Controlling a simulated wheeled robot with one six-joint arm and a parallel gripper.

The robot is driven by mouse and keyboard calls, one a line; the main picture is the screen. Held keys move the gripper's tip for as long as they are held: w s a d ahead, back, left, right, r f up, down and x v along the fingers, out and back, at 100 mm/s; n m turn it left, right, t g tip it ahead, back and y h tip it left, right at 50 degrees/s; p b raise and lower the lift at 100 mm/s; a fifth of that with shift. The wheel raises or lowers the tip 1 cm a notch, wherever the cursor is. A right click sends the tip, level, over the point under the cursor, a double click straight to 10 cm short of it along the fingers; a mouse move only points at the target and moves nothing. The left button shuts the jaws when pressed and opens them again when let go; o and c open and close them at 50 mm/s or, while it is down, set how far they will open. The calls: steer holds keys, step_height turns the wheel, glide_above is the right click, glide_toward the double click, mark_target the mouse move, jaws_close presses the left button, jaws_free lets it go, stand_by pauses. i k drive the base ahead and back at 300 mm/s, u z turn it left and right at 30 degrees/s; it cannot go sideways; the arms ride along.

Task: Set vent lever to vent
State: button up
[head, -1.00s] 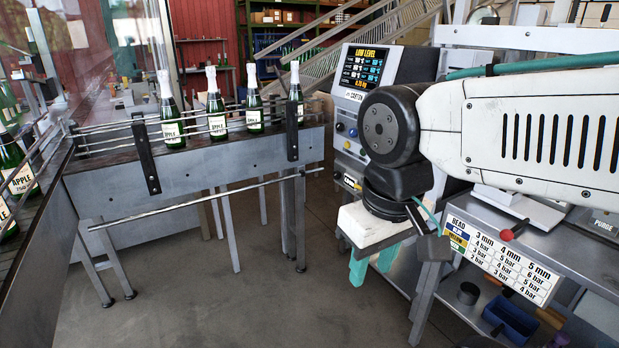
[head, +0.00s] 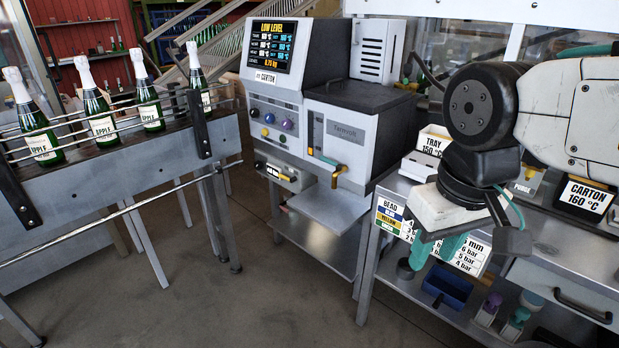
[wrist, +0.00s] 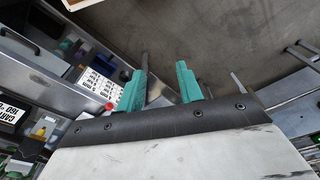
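My gripper (head: 437,248) hangs at the right in the head view, in front of the bench. Its green fingers are apart, with nothing between them, and they also show apart in the wrist view (wrist: 161,84). The grey machine (head: 330,135) stands left of my gripper, well apart from it. A yellow-ended handle (head: 338,174) hangs on its front. A small valve unit with a yellow label (head: 282,174) sits low on its left front. No part legibly marked vent shows, so I cannot tell which is the vent lever. A red knob (wrist: 110,106) shows near the left finger in the wrist view.
The machine's screen (head: 273,46) reads LOW LEVEL. A metal shelf (head: 328,208) juts out below its front. A conveyor (head: 110,170) with several bottles runs along the left. The bench (head: 570,250) with a bead chart is at the right. The floor between is clear.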

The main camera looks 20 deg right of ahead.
mark_target(293, 179)
steer(key=u, duration=0.3)
steer(key=i, duration=2)
steer(key=z, duration=0.5)
